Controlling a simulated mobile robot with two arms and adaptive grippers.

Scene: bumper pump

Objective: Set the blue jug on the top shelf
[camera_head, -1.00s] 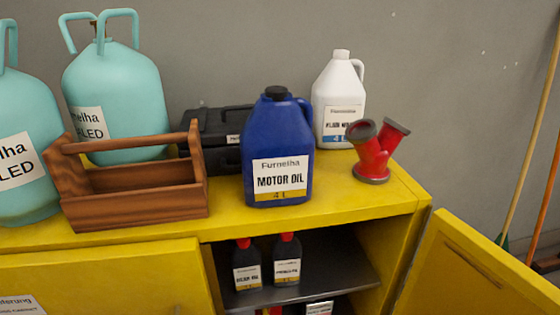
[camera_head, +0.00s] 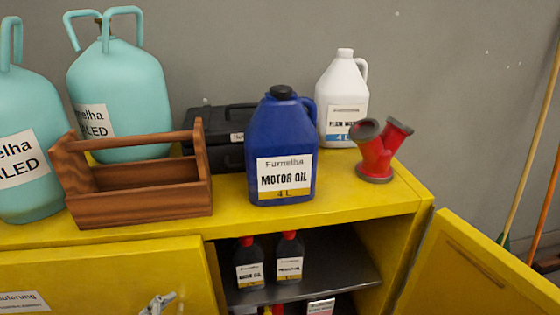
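The blue jug (camera_head: 283,140), with a black cap and a white motor oil label, stands upright on the yellow cabinet's top (camera_head: 345,205). Below, the open cabinet shows a dark upper shelf (camera_head: 335,265) with two small dark bottles with red caps, one (camera_head: 250,263) to the left of the other (camera_head: 289,258). The right part of this shelf is bare. A small pale metallic piece (camera_head: 156,304) shows at the bottom edge in front of the left door. It may be the tip of my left gripper; its fingers cannot be made out. My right gripper is not in view.
A wooden tool carrier (camera_head: 140,208) and two teal tanks (camera_head: 118,85) stand left of the jug. A black case (camera_head: 220,135), a white jug (camera_head: 342,95) and a red funnel-like part (camera_head: 377,155) are close by. The right door (camera_head: 480,270) is swung open.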

